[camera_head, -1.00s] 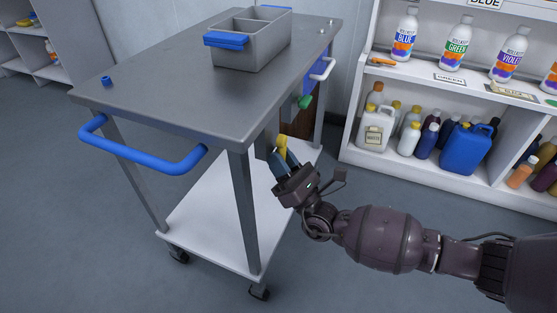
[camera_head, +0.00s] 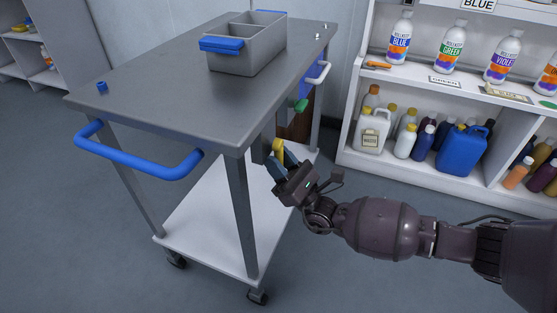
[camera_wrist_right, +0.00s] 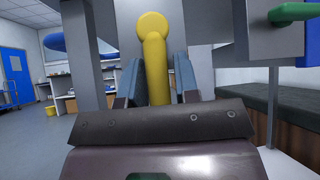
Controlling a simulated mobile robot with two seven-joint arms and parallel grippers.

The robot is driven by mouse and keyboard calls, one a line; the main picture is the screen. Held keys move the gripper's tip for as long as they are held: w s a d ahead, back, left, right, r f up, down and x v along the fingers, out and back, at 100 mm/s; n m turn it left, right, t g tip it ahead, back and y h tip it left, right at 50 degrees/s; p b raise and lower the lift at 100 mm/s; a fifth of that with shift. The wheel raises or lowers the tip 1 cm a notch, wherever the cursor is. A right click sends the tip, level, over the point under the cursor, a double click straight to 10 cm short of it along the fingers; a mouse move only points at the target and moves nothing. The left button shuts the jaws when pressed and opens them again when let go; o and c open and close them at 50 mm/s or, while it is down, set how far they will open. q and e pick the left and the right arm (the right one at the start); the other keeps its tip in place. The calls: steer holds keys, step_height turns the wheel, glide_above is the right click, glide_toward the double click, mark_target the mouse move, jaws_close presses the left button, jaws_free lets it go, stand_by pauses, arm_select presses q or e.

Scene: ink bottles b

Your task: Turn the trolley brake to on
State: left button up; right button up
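The trolley (camera_head: 170,95) has a grey top and a white lower shelf. A yellow lever with a round end (camera_head: 278,148), which looks like the brake handle, is at its right side, below the top. It also shows large and upright in the wrist view (camera_wrist_right: 155,60). My right gripper (camera_head: 281,163) is at the lever, with its blue fingers on either side of it. In the wrist view the right gripper (camera_wrist_right: 160,85) seems slightly open, with a narrow gap at the right finger; contact is unclear. My left gripper is not in view.
A green knob (camera_head: 300,105) and a pale handle (camera_head: 318,73) are on the trolley's side above my gripper. A grey bin (camera_head: 245,55) and a small blue cap (camera_head: 102,86) are on top. A bottle shelf (camera_head: 430,175) stands at the right. Floor in front is clear.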

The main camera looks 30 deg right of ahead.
steer(key=shift+o, duration=1.3)
steer(key=shift+f, duration=0.15)
steer(key=v, duration=1)
steer(key=shift+s+f, duration=0.2)
steer(key=shift+s, duration=0.1)
steer(key=shift+d+r, duration=0.1)
